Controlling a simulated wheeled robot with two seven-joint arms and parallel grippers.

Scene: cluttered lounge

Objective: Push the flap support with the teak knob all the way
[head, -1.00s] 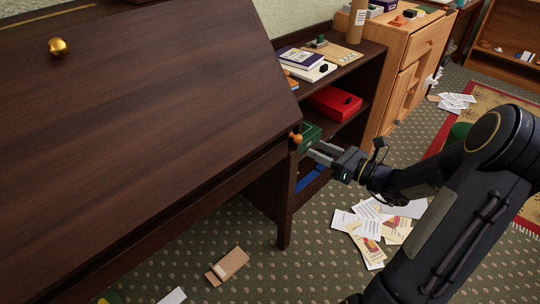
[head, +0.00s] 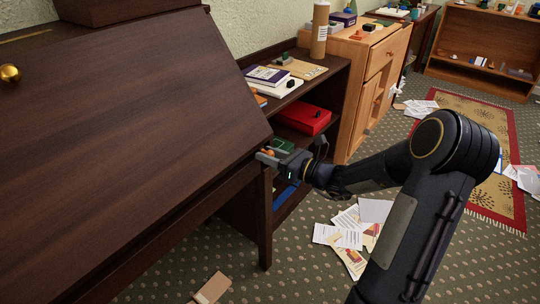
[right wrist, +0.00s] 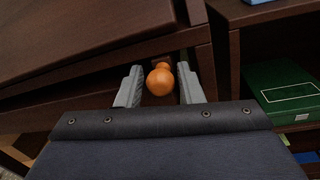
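The teak knob (right wrist: 160,81) is a round orange-brown ball at the end of the flap support, at the right end of the desk below the slanted flap (head: 120,120). In the right wrist view it sits between the two grey fingers of my right gripper (right wrist: 159,88), with gaps on both sides. In the head view my right gripper (head: 268,158) is at the desk's right corner, and the knob shows only as a small orange patch (head: 268,152) behind a finger. The right gripper is open around the knob. My left gripper is not in view.
An open shelf beside the desk holds books (head: 268,76), a red box (head: 303,118) and a green box (right wrist: 285,92). A wooden cabinet (head: 370,75) stands beyond. Papers (head: 350,235) and a small carton (head: 212,288) lie on the carpet.

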